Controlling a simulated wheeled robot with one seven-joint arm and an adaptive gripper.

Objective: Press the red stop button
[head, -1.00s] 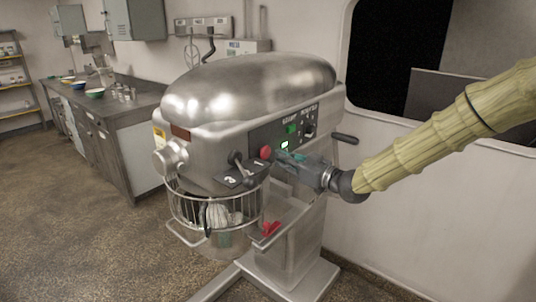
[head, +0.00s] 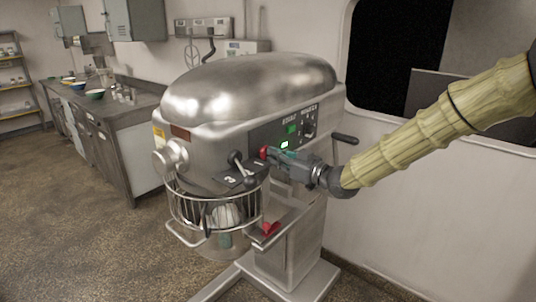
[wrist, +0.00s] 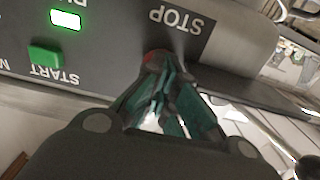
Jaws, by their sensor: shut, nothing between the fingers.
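The red stop button (head: 263,152) is on the dark control panel of a large grey mixer (head: 245,95).
A lever with a black knob (head: 235,157) stands close left of the button. A wire bowl guard (head: 215,208) and a red handle (head: 270,228) are below. A black handle (head: 345,138) sticks out at the right. A counter (head: 115,105) stands at the back left.

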